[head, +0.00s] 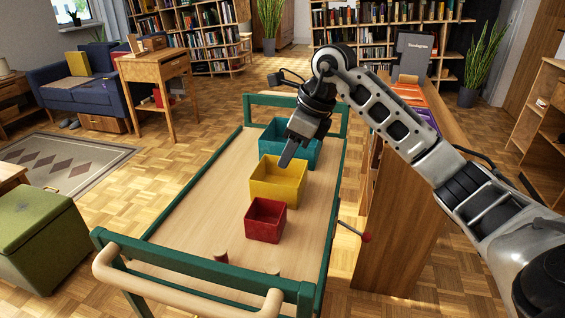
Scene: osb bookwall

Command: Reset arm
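My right arm comes in from the right, bends high, and hangs down over the wooden cart (195,215) with green rails. Its gripper (287,160) points down above the yellow box (270,190), near that box's far edge. The fingers look close together, but the angle hides any gap and I see nothing held between them. A teal box (305,150) stands behind the yellow one, partly hidden by my gripper. A smaller red box (265,222) stands in front. My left gripper is not in view.
A wooden cabinet (395,230) with books on top stands close to the cart's right side, under my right arm. A green ottoman (40,235) is at the left. A small wooden desk (155,70) and a blue sofa (75,90) stand further back. The cart's left half is clear.

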